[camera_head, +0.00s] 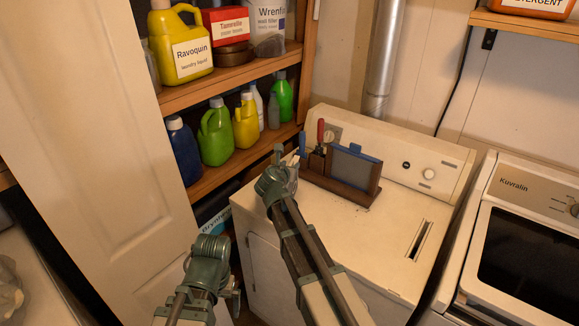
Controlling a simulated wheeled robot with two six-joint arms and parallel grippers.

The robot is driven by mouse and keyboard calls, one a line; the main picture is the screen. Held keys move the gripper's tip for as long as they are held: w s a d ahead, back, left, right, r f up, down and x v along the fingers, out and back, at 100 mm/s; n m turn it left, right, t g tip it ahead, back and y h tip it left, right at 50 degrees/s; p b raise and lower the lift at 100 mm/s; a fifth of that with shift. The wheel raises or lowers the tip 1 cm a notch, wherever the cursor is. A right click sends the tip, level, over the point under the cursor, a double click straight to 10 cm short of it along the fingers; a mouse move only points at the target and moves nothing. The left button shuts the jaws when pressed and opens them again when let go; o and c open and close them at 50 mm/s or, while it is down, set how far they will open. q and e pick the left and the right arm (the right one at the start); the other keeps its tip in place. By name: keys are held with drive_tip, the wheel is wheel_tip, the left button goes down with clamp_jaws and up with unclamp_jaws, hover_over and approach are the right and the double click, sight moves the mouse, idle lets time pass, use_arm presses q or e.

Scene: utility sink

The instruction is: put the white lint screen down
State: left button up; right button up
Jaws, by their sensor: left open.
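I cannot make out a white lint screen in the head view. A blue-framed screen with grey mesh (354,167) stands upright in a dark wooden rack (333,187) on top of the white dryer (378,228). My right gripper (285,157) is over the dryer's back left part, at the left end of the rack. Its fingers are small and partly hidden by its own wrist, so I cannot tell whether they hold anything. My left gripper (236,295) is open, low in front of the dryer's left side, apart from the rack.
A red-handled tool (320,131) and a blue-handled tool (302,144) stand at the rack's left end. A dark slot (420,240) is in the dryer top at right. Shelves with bottles (215,135) stand at left. A second machine (530,240) is at right. The dryer's middle top is clear.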

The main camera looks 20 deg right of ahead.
drive_tip(key=shift+r+p, duration=0.5)
drive_tip(key=p+v, duration=0.4)
drive_tip(key=v, duration=0.8)
drive_tip(key=shift+p, duration=0.3)
drive_tip(key=s+a+f+m+g+y, duration=0.1)
drive_tip(key=s+a+f+m+g, duration=0.2)
drive_tip(key=s+m, duration=0.5)
drive_tip(key=s+a+f+m+g+y, duration=0.2)
drive_tip(key=s+a+f+m+g, duration=0.2)
drive_tip(key=s+m, duration=0.5)
drive_tip(key=s+a+f+m+g+y, duration=0.2)
drive_tip(key=s+f+m, duration=0.4)
drive_tip(key=s+m, duration=0.3)
drive_tip(key=a+g, duration=0.1)
drive_tip(key=g, duration=0.1)
drive_tip(key=shift+s+a+f+g, duration=0.25)
drive_tip(key=shift+s+a+g, duration=0.05)
drive_tip(key=shift+a+g, duration=0.1)
